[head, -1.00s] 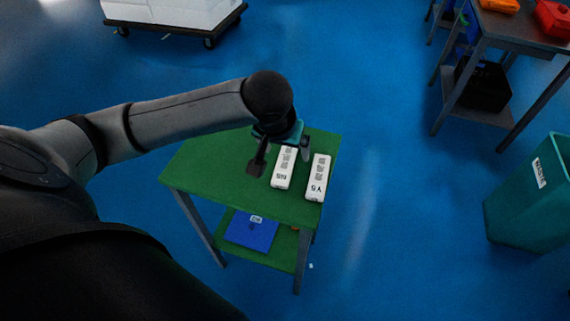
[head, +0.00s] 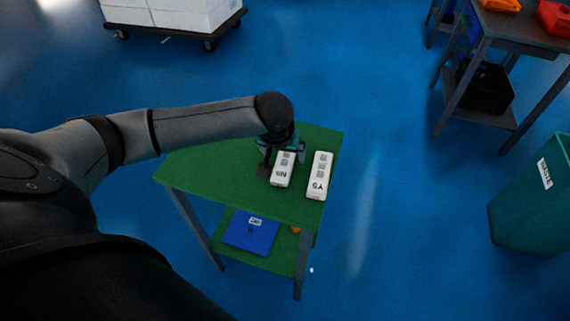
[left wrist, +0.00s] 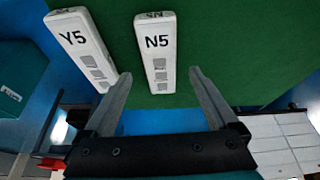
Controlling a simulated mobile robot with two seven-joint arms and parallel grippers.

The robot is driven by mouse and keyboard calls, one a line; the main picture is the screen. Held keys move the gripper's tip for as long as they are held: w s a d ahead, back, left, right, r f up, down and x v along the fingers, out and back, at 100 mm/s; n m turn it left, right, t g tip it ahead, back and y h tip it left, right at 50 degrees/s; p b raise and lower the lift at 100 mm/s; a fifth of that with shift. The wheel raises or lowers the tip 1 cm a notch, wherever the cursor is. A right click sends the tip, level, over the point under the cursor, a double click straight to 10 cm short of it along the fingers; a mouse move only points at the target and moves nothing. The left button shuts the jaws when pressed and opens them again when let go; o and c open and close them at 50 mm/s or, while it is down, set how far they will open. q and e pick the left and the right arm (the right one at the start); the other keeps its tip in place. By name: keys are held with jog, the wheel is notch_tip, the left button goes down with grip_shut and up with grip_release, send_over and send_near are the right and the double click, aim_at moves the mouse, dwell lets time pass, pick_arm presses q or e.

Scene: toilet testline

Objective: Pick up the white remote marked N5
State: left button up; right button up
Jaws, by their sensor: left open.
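The white remote marked N5 (head: 283,171) lies on the green top of a small table (head: 225,170). It also shows in the left wrist view (left wrist: 156,44), with its label at the far end from the gripper. A second white remote marked Y5 (head: 319,177) lies to its right in the head view; it also shows in the left wrist view (left wrist: 82,46). My left gripper (head: 282,164) is low over the table at the N5 remote. In the left wrist view its two fingers (left wrist: 157,80) are spread apart, with the N5 remote between and beyond their tips. My right gripper is not in view.
A blue item (head: 250,231) lies on the table's lower shelf. A teal bin (head: 530,205) stands on the floor at the right. A workbench (head: 520,28) is at the upper right, a cart with white boxes (head: 172,12) at the top. Blue floor around the table is clear.

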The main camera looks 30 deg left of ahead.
aim_at(285, 160)
pick_arm(q)
jog(key=x, duration=0.3)
jog(key=shift+f+b, duration=0.1)
jog(key=shift+b, duration=0.3)
jog(key=shift+c, duration=0.2)
grip_shut()
